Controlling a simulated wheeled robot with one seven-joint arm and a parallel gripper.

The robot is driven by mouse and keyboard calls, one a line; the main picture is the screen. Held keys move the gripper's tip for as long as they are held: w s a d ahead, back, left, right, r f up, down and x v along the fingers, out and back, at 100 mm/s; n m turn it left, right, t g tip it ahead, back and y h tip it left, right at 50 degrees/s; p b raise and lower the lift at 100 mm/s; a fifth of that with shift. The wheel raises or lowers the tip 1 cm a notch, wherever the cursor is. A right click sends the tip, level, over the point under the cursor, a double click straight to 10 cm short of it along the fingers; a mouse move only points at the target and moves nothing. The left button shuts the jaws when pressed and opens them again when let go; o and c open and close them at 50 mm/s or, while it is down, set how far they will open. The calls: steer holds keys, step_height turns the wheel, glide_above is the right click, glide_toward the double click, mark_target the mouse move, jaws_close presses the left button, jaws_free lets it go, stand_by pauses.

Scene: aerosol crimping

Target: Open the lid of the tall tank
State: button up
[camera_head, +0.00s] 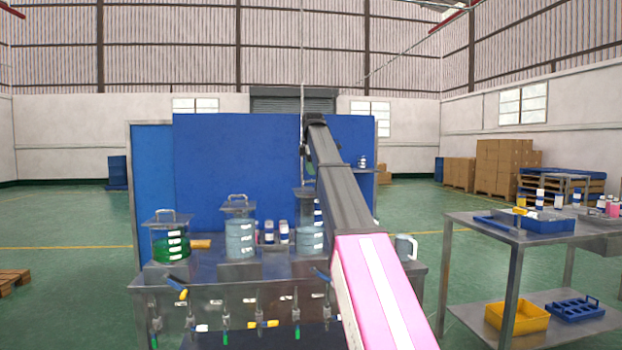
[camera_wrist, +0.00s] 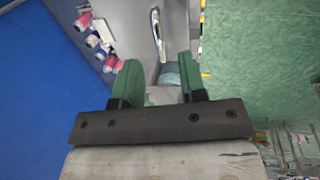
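Three clear tanks with handled lids stand on the steel bench (camera_head: 205,272). The left tank (camera_head: 172,240) is short and holds green liquid. The middle tank (camera_head: 240,232) is taller and holds pale blue liquid. The right tank (camera_head: 308,228), also tall with bluish liquid, stands beside my arm, which hides part of it. All three lids appear to be on. In the wrist view my gripper (camera_wrist: 160,72) has its two green fingers apart. A blue-grey patch, not clearly identifiable, shows between them. In the head view the gripper is not clear, around the arm's far end.
Valves with coloured handles line the bench front. Small bottles (camera_head: 284,232) stand between the tanks, and a grey mug (camera_head: 405,247) stands at the bench's right. A blue panel (camera_head: 225,170) rises behind. A side table (camera_head: 480,232) with a blue tray stands right; floor lies between.

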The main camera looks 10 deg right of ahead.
steer(key=shift+w+f, duration=0.2)
steer(key=shift+f, duration=0.75)
steer(key=shift+w+f, duration=0.2)
steer(key=shift+f, duration=0.75)
steer(key=shift+c, duration=0.3)
